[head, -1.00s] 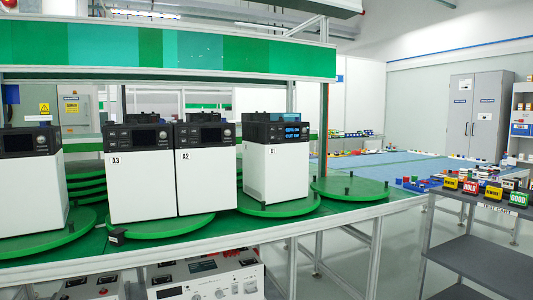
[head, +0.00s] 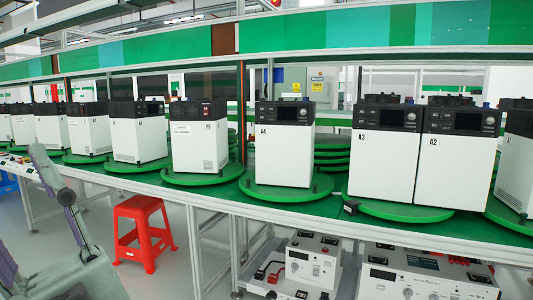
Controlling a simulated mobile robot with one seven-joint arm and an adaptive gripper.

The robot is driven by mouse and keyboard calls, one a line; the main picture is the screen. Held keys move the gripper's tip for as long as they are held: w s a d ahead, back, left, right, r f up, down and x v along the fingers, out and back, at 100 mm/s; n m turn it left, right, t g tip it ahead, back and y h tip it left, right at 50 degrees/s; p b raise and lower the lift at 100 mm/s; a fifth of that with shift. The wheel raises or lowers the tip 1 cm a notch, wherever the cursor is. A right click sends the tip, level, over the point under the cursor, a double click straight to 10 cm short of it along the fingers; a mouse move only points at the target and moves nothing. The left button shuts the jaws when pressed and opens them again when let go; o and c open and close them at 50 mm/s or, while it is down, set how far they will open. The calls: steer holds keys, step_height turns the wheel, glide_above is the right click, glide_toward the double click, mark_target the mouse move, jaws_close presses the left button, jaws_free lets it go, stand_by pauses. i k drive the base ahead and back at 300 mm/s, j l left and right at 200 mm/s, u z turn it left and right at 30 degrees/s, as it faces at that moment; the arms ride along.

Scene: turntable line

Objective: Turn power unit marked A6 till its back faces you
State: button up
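Several white power units with black tops stand in a row on green turntables. The mark A5 reads on one unit (head: 199,146), and the unit to its left (head: 139,142) carries a small mark too blurred to read surely, so I cannot confirm it as A6. That unit stands upright on a green turntable (head: 133,168). No lit display shows on its visible faces. My grey arm shows at the lower left, apart from the units; I cannot make out my gripper.
Units A4 (head: 285,153), A3 (head: 384,163) and A2 (head: 457,170) stand farther right, with displays facing me. A red stool (head: 143,228) stands on the floor before the bench. Test instruments (head: 312,262) sit on a lower shelf. Open floor lies around the stool.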

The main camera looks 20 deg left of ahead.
mark_target(111, 164)
steer(key=j, duration=1)
steer(key=j+z, duration=0.1)
steer(key=j, duration=1.85)
steer(key=k+j+z, duration=0.1)
steer(key=j, duration=1.9)
steer(key=k+j+z, duration=0.1)
steer(key=j, duration=0.85)
steer(key=j+z, duration=0.1)
steer(key=j, duration=1.15)
steer(key=i+j, duration=0.1)
steer(key=j, duration=0.75)
steer(key=i+j, duration=0.1)
steer(key=j, duration=0.75)
steer(key=i+j+z, duration=0.1)
steer(key=j, duration=0.7)
